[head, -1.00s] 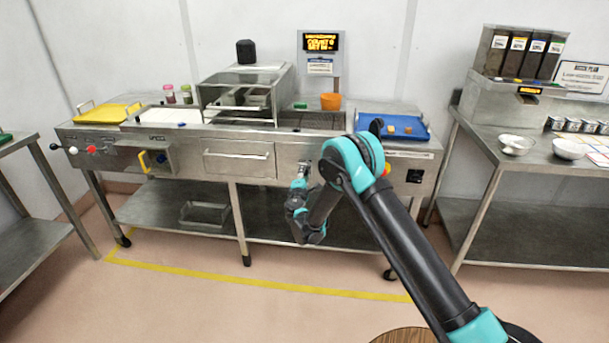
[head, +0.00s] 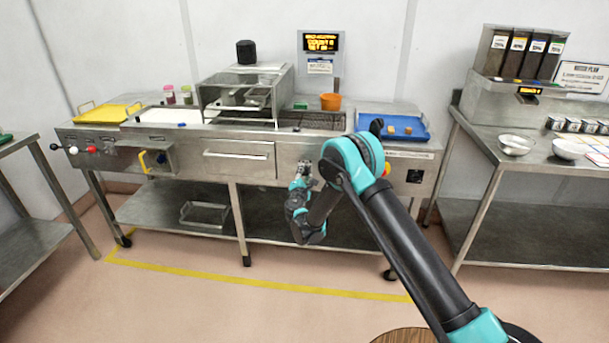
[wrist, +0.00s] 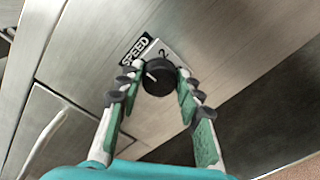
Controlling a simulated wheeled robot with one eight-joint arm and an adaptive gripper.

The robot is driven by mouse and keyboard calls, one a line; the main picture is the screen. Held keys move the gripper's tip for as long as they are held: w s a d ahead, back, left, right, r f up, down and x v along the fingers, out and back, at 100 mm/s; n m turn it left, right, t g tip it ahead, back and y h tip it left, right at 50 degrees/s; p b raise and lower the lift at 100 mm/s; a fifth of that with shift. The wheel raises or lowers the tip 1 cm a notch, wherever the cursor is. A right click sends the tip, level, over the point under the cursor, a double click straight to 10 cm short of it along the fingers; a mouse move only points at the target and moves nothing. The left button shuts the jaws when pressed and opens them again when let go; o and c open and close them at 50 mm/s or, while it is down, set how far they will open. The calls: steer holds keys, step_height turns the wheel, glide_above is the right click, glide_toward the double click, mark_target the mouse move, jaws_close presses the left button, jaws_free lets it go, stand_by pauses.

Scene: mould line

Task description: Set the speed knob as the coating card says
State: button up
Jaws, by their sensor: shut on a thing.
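The speed knob (wrist: 158,80) is a round black dial with a white pointer line, under a "SPEED" label (wrist: 136,49) on the steel front panel. A figure 2 shows on the plate just above the knob; other marks are hidden or unreadable. My gripper (wrist: 156,78) is shut on the knob, one finger at each side. In the head view, my gripper (head: 304,170) is at the machine's front panel, and the knob is hidden there. A white card (head: 320,66) hangs below a lit display (head: 321,42); its text is too small to read, and I cannot tell if it is the coating card.
A drawer handle (head: 235,155) is left of my gripper, and a yellow button (head: 387,169) is to its right. A blue tray (head: 414,136) and an orange cup (head: 330,102) stand on the machine top. Floor in front is clear.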

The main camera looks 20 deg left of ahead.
steer(key=o, duration=1.2)
steer(key=shift+c, duration=0.2)
steer(key=shift+s, duration=0.15)
steer(key=v, duration=1.1)
steer(key=shift+s+d, duration=0.2)
steer(key=shift+s, duration=0.2)
